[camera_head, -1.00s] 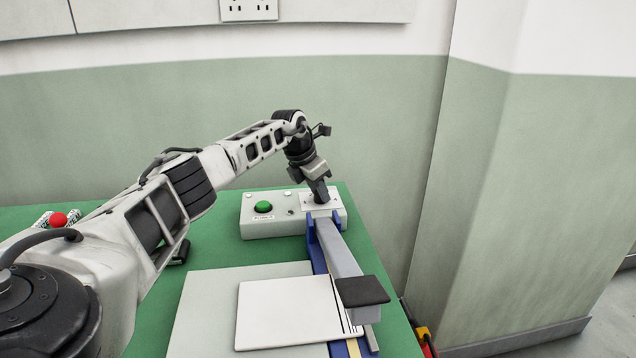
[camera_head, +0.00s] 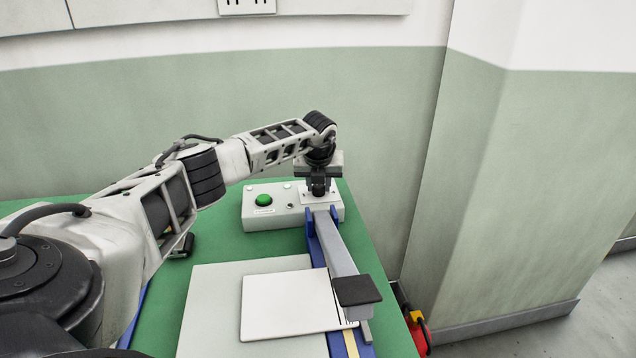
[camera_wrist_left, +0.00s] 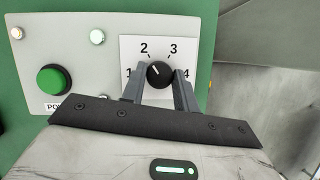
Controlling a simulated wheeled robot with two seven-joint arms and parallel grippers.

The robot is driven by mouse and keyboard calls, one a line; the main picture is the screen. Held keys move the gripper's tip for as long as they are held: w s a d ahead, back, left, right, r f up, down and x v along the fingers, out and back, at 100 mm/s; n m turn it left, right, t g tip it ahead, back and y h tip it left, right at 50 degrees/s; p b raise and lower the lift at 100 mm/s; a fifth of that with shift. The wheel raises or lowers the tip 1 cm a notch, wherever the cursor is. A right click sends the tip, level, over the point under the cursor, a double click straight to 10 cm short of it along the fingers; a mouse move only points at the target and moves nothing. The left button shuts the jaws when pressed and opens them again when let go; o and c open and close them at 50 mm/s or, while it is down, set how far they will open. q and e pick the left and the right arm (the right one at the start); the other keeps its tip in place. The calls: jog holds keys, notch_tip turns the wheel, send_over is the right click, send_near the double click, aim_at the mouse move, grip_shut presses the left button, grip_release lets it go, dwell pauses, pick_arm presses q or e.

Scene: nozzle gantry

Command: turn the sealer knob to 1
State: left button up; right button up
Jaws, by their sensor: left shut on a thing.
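The sealer's white control box (camera_head: 275,217) stands at the back of the green bench. My left gripper (camera_head: 318,190) points down onto its dial plate (camera_head: 312,199) and hides the knob in the head view. In the left wrist view the black knob (camera_wrist_left: 160,73) sits between the two grey fingers of my left gripper (camera_wrist_left: 160,88), which is shut on it. The knob's white pointer line is aimed up and left, towards the 2. The dial plate carries the numbers 1 to 4; the 1 and 4 are partly behind the fingers. My right gripper is not in view.
A green button (camera_head: 263,200) is on the box left of the dial. The sealer's grey arm (camera_head: 335,245) with a black pad runs forward from the box over a blue base. A white sheet (camera_head: 285,305) lies beside it. A wall stands close behind.

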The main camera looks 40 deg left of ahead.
pick_arm(q)
jog(key=n, duration=0.2)
jog(key=n+g+y+b, duration=0.1)
jog(key=shift+w+d+f+n, duration=0.1)
jog(key=shift+w+n, duration=0.05)
jog(key=shift+n, duration=0.25)
jog(key=n+g+b, duration=0.1)
jog(key=n+b, duration=0.1)
jog(key=shift+n, duration=0.3)
jog(key=shift+w+f+n+g+y+b, duration=0.1)
jog(key=shift+n+g+y+b, duration=0.25)
jog(key=shift+n+b, duration=0.65)
jog(key=shift+n+g+b, duration=0.25)
jog(key=shift+n+b, duration=0.25)
jog(key=shift+b, duration=0.15)
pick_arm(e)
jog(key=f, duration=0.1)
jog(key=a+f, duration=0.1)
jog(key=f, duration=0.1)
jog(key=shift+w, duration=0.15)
pick_arm(q)
jog(key=shift+r, duration=0.2)
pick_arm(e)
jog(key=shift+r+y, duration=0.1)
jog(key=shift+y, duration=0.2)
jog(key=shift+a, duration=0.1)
pick_arm(q)
jog(key=o, duration=1)
